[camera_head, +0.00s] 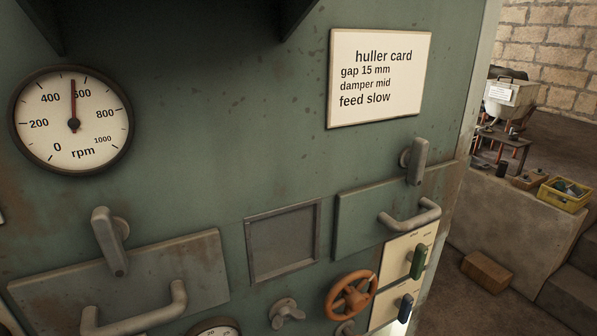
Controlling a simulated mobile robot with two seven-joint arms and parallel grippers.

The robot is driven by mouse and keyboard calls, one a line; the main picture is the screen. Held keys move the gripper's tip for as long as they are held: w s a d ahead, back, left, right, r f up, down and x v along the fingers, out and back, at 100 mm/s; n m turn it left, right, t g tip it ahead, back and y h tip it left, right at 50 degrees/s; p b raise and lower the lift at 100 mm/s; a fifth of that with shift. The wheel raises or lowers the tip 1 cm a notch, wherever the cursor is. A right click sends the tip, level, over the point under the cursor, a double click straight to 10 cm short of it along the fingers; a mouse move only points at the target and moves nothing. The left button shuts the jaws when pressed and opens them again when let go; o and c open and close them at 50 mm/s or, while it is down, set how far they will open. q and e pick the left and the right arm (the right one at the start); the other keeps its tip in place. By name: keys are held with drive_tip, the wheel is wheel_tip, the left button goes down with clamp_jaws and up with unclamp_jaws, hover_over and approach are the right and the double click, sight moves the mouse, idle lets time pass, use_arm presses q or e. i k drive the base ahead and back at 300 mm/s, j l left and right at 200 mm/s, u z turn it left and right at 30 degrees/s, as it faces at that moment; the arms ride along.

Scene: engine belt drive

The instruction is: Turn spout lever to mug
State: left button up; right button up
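I cannot identify a spout lever or a mug for certain. On the green machine front close to me, a grey latch handle (109,241) sits at lower left and another grey latch handle (415,161) at right; both stand roughly upright. A cream panel at lower right carries a green lever (418,262) and a dark blue lever (405,308). Far off at upper right, a pale hopper machine (511,97) stands on a dark table; its small parts are too small to tell. Neither of my grippers is in view.
The machine front has an rpm gauge (72,121), a huller card (379,79), an orange handwheel (351,295) and a grey wing knob (287,314). A yellow crate (564,195) sits on a ledge at right. A brown block (486,271) lies on the floor below.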

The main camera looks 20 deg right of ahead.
sight(404, 305)
drive_tip(key=l+z, duration=0.15)
drive_tip(key=z, duration=1.15)
drive_tip(key=k+l, duration=0.05)
